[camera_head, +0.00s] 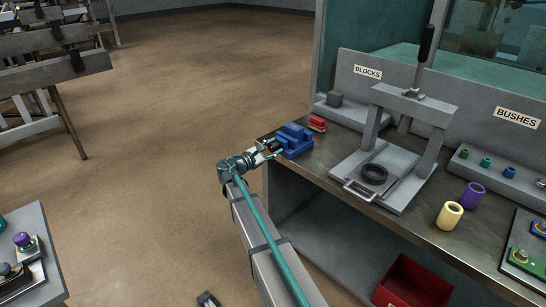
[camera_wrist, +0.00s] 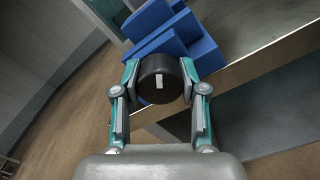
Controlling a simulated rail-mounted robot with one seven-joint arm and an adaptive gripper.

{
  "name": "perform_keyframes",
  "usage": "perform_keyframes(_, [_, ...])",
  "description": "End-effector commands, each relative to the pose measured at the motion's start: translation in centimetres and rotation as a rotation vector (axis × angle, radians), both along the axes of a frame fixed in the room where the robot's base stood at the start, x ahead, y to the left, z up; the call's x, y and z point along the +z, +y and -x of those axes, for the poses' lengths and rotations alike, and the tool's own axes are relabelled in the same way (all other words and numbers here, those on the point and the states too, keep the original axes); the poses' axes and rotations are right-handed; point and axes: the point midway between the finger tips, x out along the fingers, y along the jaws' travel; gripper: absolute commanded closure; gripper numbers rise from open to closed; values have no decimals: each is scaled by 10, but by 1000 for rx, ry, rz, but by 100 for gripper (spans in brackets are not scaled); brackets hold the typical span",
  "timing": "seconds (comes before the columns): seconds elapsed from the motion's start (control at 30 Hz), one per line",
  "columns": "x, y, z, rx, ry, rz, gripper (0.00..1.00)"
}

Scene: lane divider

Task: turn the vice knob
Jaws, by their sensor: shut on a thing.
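The blue vice (camera_head: 294,139) sits at the left front corner of the workbench. Its knob (camera_wrist: 160,80) is a round black cylinder with a white mark on its face, seen end-on in the wrist view. The blue vice body (camera_wrist: 185,40) shows behind the knob. My gripper (camera_head: 272,147) reaches the vice from the left. In the wrist view my gripper (camera_wrist: 160,84) has one finger on each side of the knob and is shut on it. The white mark stands nearly upright in that view. In the head view the knob is mostly hidden by my gripper.
A grey press (camera_head: 410,110) with a black ring (camera_head: 374,173) stands to the right. Yellow (camera_head: 449,214) and purple (camera_head: 472,194) bushes stand farther right. A red bin (camera_head: 412,283) is below the bench.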

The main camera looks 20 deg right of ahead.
Motion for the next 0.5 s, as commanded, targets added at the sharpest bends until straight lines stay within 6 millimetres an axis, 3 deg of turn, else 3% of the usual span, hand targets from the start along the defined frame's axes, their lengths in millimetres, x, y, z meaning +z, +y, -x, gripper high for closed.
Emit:
perform_keyframes(0.03, [-7, 0, 0, -1, -43, -14, 93])
perform_keyframes(0.5, [-6, 0, -1, 0, -465, -160, 93])
